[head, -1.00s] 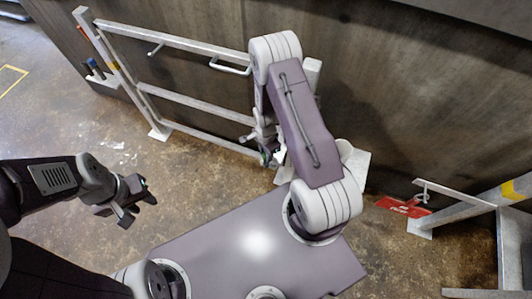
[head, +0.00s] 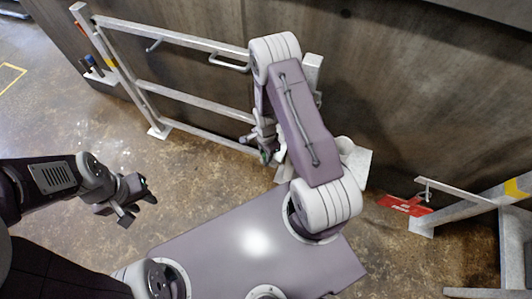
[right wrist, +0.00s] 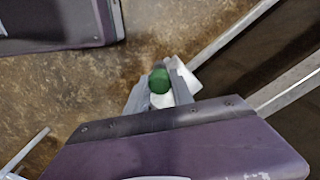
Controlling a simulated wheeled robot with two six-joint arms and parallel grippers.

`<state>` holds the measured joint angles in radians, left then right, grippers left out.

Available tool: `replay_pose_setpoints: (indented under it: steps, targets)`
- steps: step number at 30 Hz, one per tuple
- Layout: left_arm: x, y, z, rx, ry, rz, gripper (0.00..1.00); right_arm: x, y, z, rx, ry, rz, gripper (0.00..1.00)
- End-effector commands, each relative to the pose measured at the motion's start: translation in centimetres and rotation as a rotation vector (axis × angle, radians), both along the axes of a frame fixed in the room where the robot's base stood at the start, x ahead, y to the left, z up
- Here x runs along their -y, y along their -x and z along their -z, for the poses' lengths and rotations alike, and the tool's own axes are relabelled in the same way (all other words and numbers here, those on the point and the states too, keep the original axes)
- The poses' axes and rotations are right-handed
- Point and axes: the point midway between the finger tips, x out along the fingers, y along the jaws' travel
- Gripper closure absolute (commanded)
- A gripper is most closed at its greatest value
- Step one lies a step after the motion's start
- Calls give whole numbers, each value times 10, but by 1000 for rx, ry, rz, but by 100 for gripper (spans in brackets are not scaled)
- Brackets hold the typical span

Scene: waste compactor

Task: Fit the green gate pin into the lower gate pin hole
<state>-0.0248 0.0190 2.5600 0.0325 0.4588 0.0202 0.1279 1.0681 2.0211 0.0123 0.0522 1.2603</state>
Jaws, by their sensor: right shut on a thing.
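The green gate pin (right wrist: 159,80) shows its rounded green end between the fingers of my right gripper (right wrist: 158,92) in the right wrist view. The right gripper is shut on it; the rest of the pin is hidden. In the head view the right gripper (head: 263,148) is low beside the right end of the pale gate (head: 190,98), close to its post, and largely covered by my arm. I cannot make out the lower gate pin hole. My left gripper (head: 137,207) is open and empty over the floor, well away from the gate.
A dark wall (head: 395,90) stands behind the gate. A holder with blue and dark handles (head: 93,66) is at the far left. The floor left of centre is clear.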

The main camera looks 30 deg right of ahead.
Motion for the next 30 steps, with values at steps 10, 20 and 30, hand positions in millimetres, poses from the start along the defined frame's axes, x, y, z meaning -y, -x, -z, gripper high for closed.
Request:
replay_pose_setpoints:
  steps: [10, 20, 30]
  targets:
    - [0, 0, 5, 0, 0, 0, 66, 0, 0, 8, 0, 0, 0, 100]
    - [0, 0, 9, 0, 0, 0, 66, 0, 0, 13, 0, 0, 0, 100]
    - [0, 0, 8, 0, 0, 0, 66, 0, 0, 13, 0, 0, 0, 55]
